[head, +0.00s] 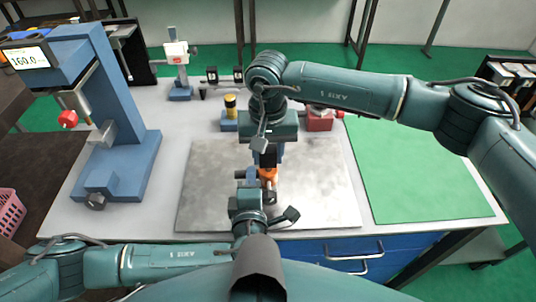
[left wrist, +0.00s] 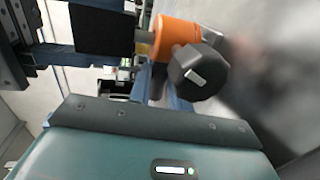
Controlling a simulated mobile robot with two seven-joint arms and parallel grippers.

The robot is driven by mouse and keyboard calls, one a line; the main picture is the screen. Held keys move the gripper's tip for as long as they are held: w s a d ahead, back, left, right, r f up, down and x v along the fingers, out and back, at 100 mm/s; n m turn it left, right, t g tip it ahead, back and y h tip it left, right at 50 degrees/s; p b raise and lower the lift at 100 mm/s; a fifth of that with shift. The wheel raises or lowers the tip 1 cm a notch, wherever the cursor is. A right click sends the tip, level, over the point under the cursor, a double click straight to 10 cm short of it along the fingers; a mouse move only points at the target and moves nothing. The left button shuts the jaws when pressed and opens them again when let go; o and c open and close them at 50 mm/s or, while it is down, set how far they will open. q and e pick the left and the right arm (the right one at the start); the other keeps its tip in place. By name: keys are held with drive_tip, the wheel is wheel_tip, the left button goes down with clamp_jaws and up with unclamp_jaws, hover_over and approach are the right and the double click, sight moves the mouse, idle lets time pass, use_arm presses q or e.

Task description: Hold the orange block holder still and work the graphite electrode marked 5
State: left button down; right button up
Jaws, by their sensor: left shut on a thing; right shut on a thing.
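The orange block holder (head: 268,173) is near the middle of the steel plate. It is larger in the left wrist view (left wrist: 172,36). A dark many-sided piece (left wrist: 199,72) with a pale mark sits against it; I cannot read a number there. My left gripper (head: 248,178) comes from the near side and is shut at the holder; its fingertips are partly hidden. My right gripper (head: 268,157) points down from above and is shut right by the holder's top. The graphite electrode in its grip is mostly hidden by the fingers.
The steel plate (head: 207,195) is bare on both sides. A blue press-like stand with a display (head: 95,100) is at the left. A blue block with a yellow top (head: 230,107) and a red block (head: 319,121) stand behind. A green mat (head: 420,175) lies clear at the right.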

drive_tip(key=shift+r, duration=0.95)
drive_tip(key=shift+f, duration=1.75)
idle(0.8)
drive_tip(key=o, duration=1.1)
drive_tip(key=shift+r, duration=0.15)
wheel_tip(320, 180, up, 12)
drive_tip(key=shift+s+f, duration=0.1)
